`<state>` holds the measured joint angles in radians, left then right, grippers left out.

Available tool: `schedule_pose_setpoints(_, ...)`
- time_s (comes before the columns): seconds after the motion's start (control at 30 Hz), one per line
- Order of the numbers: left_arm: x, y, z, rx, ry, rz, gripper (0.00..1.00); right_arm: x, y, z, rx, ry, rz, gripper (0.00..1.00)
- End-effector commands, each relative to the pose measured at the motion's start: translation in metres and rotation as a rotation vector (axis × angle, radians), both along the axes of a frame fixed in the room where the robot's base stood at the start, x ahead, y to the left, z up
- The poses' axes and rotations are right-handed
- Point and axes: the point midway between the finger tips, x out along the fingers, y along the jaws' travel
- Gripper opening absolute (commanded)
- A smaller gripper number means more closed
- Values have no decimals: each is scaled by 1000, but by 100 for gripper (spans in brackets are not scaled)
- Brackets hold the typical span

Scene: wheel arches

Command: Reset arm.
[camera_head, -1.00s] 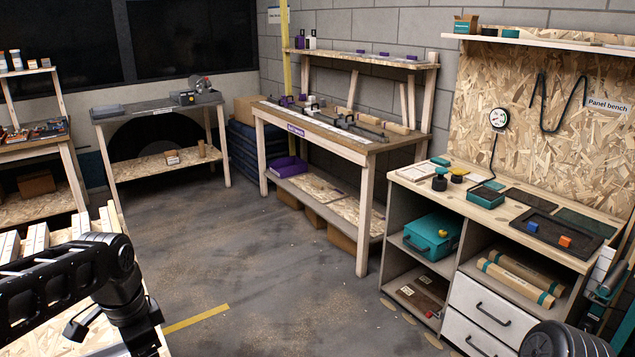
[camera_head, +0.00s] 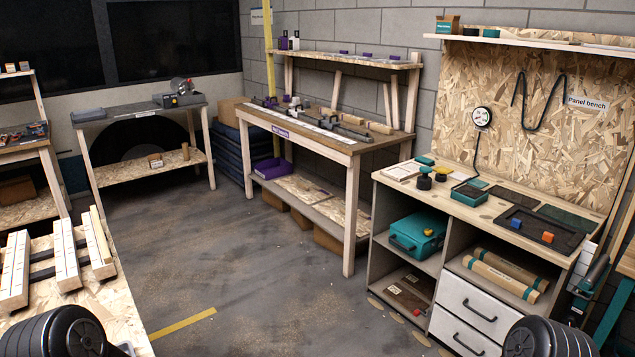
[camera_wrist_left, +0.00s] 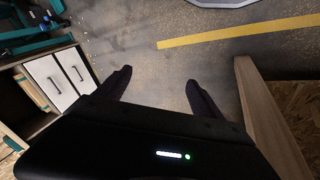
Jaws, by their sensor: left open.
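My left gripper (camera_wrist_left: 158,88) shows in the left wrist view with its two dark fingers spread apart. Nothing is between them, only the grey floor beyond. It points down beside the wooden edge of a bench (camera_wrist_left: 270,110). In the head view the left gripper is out of sight; a black ribbed rounded part of my own body shows at the bottom left and another at the bottom right. My right gripper is in neither view.
A chipboard bench (camera_head: 110,300) with pale slatted pieces (camera_head: 66,255) stands at the lower left. The panel bench (camera_head: 480,205), with a teal case (camera_head: 418,235) and white drawers (camera_head: 470,305), stands at right. Another wooden bench (camera_head: 330,140) is behind. The floor (camera_head: 240,255) between is clear.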

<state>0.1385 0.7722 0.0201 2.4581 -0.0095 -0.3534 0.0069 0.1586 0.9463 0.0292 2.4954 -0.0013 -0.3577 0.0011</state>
Motion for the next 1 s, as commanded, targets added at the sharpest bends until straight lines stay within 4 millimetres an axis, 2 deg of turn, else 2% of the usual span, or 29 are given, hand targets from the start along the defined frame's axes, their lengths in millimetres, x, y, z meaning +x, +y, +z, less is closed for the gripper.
schedule_pose_setpoints(0.03,-27,-9,-13,-9,58,-14,78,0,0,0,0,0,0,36)
schedule_pose_setpoints(0.1,-56,-17,-24,-20,120,-31,78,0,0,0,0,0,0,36)
schedule_pose_setpoints(0.23,-85,-26,-37,-33,186,-52,78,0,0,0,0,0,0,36)
schedule_pose_setpoints(0.33,-91,-27,-40,-35,201,-55,78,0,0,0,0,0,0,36)
schedule_pose_setpoints(1.0,-90,-27,-40,-35,199,-55,78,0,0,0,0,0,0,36)
